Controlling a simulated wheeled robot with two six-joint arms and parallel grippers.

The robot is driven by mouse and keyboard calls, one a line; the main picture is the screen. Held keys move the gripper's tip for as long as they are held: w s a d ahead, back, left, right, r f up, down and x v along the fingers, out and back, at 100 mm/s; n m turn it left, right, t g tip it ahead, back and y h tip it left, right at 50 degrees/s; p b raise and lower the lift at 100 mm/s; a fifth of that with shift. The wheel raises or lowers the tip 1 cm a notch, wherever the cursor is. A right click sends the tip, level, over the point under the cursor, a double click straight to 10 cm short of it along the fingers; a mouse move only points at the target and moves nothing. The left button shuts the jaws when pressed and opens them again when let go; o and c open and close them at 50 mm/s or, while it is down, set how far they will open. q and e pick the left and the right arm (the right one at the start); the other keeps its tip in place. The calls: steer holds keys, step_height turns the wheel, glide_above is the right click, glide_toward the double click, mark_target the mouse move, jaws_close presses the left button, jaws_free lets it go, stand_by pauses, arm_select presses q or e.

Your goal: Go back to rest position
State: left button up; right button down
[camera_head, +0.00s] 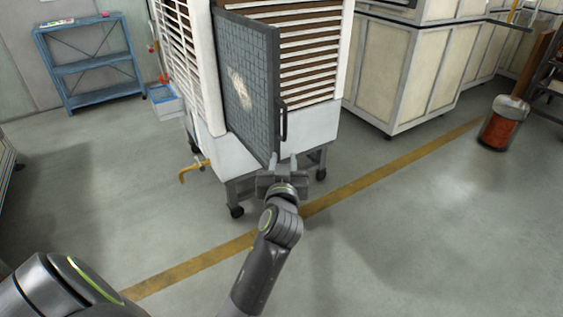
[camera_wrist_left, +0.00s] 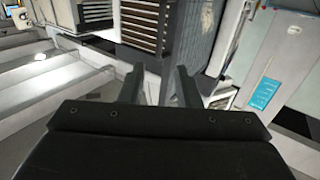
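My left gripper (camera_head: 283,166) is in front of the white cabinet (camera_head: 312,119), close to the lower edge of its grey mesh door (camera_head: 252,88). The door stands open, and its dark handle (camera_head: 284,121) is just above the fingers. In the left wrist view the two fingers (camera_wrist_left: 158,88) stand apart with nothing between them. Whether a fingertip touches the door I cannot tell. My right gripper does not show in either view.
The cabinet stands on a wheeled frame (camera_head: 236,211) with a yellow valve (camera_head: 193,170) at its left. A blue shelf (camera_head: 92,69) is at the back left. The floor around the yellow line (camera_head: 390,167) is clear.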

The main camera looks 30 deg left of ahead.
arm_select(q)
step_height(320, 180, down, 23)
steer(key=d+m+g+h, duration=0.1)
steer(key=m+g+h, duration=0.3)
steer(key=s+f+m+g+h+p, duration=0.1)
steer(key=s+f+g, duration=0.1)
steer(key=s+f, duration=0.5)
steer(key=s+f+m+g+h+p, duration=0.1)
steer(key=s+f, duration=0.2)
steer(key=f, duration=0.7)
steer(key=s+f+g, duration=0.2)
steer(key=s+f, duration=0.4)
steer(key=s, duration=0.6)
steer(key=s+a+f+g+h, duration=0.1)
steer(key=s+f+g, duration=0.2)
steer(key=s, duration=1)
steer(key=s+f+g, duration=0.2)
steer(key=s+f, duration=0.8)
steer(key=s, duration=0.2)
steer(key=shift+s+a+n+g+h+p, duration=0.25)
steer(key=shift+n+g+h+p, duration=0.05)
steer(key=shift+h, duration=0.1)
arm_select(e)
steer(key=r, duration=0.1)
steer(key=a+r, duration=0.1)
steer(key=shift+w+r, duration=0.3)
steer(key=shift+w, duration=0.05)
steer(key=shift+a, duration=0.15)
